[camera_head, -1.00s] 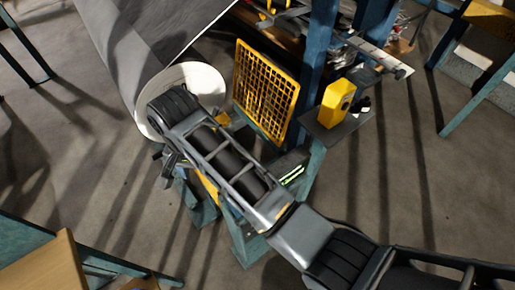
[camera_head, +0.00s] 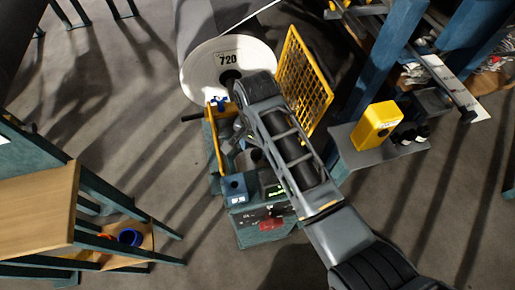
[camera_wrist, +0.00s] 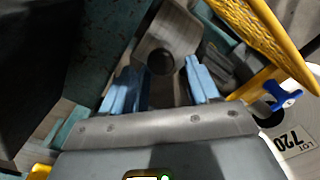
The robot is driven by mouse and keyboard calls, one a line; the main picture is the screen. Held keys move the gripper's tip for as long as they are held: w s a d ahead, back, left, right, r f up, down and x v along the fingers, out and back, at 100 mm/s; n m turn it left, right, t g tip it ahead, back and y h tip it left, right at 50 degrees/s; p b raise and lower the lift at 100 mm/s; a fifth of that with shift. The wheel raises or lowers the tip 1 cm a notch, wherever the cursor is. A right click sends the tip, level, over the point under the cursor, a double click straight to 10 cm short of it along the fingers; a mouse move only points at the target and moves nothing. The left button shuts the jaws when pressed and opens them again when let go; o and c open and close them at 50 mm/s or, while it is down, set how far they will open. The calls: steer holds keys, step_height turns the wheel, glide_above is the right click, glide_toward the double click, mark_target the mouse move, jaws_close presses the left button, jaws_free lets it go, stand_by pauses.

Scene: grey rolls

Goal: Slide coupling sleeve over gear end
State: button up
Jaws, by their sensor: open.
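My gripper (camera_wrist: 160,68) shows in the wrist view as two light-blue fingers set well apart, open and holding nothing. Beyond and between the fingers is a grey metal piece (camera_wrist: 177,28) with a round dark hole; I cannot tell whether it is the coupling sleeve or a bracket. In the head view my gripper (camera_head: 240,138) is over the teal machine (camera_head: 262,228), partly hidden by my arm. A blue handle (camera_wrist: 285,97) is to the right in the wrist view, near the white roll end. I cannot clearly identify the sleeve or gear end.
The large roll's white end disc (camera_head: 205,72), marked 720, stands behind my gripper. A yellow mesh guard (camera_head: 304,75) is close on the right. A yellow box (camera_head: 377,124) sits on a grey shelf. A wooden table (camera_head: 40,208) is at left; open floor lies between.

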mark_target(255, 164)
steer(key=shift+f, duration=1.05)
jaws_close()
